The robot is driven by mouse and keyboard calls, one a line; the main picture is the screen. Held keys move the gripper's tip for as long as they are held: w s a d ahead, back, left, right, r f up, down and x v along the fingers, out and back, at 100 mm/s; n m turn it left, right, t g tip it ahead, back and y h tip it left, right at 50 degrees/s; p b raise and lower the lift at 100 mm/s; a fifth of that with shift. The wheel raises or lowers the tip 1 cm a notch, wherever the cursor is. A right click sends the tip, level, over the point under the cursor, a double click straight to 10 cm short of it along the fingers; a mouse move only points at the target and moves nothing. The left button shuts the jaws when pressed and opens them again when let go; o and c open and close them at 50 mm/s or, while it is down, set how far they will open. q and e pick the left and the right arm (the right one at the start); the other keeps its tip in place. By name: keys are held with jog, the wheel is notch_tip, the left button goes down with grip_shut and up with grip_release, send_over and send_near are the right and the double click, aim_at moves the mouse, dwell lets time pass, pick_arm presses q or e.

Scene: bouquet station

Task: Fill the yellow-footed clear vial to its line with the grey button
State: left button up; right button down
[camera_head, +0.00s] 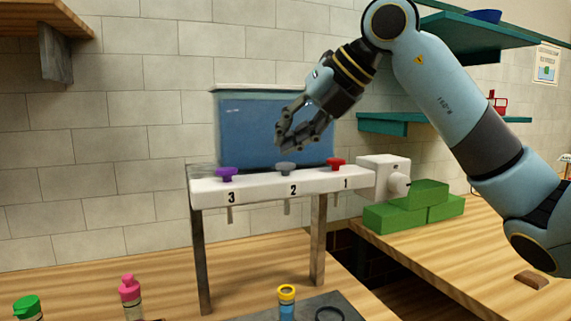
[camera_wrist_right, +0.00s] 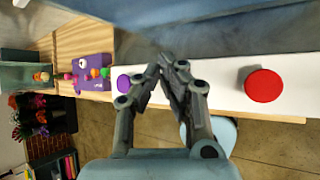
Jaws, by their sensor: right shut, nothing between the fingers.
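A vial with a yellow ring (camera_head: 287,290) at its top and blue inside stands at the bottom edge of the head view. Its lower part is cut off, so I see no foot or fill line. In the picture it is below the spout under number 2. The grey button (camera_head: 286,168) sits on the white dispenser bar (camera_head: 262,187) above number 2. My right gripper (camera_head: 283,143) is shut and empty, just above the grey button, with a small gap in the picture. In the wrist view its fingertips (camera_wrist_right: 165,66) hide the grey button. My left gripper is not in view.
A purple button (camera_head: 227,174) and a red button (camera_head: 336,163) flank the grey one. A blue tank (camera_head: 250,130) stands behind. Green blocks (camera_head: 420,205) lie right. A pink-capped bottle (camera_head: 130,290) and a green-capped one (camera_head: 27,307) stand left. A dark mat (camera_head: 348,304) lies by the vial.

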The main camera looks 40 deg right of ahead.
aim_at(288, 163)
jog(key=shift+f, duration=0.1)
dwell(0.6)
jog(key=shift+f+b, duration=0.35)
jog(key=shift+b, duration=0.05)
jog(key=shift+f+b, duration=0.5)
jog(key=shift+f, duration=0.1)
dwell(0.6)
jog(key=shift+r, duration=0.1)
jog(key=shift+r+p, duration=0.8)
jog(key=shift+r, duration=0.15)
jog(key=shift+r, duration=0.1)
notch_tip(288, 163, up, 5)
jog(key=p, duration=0.4)
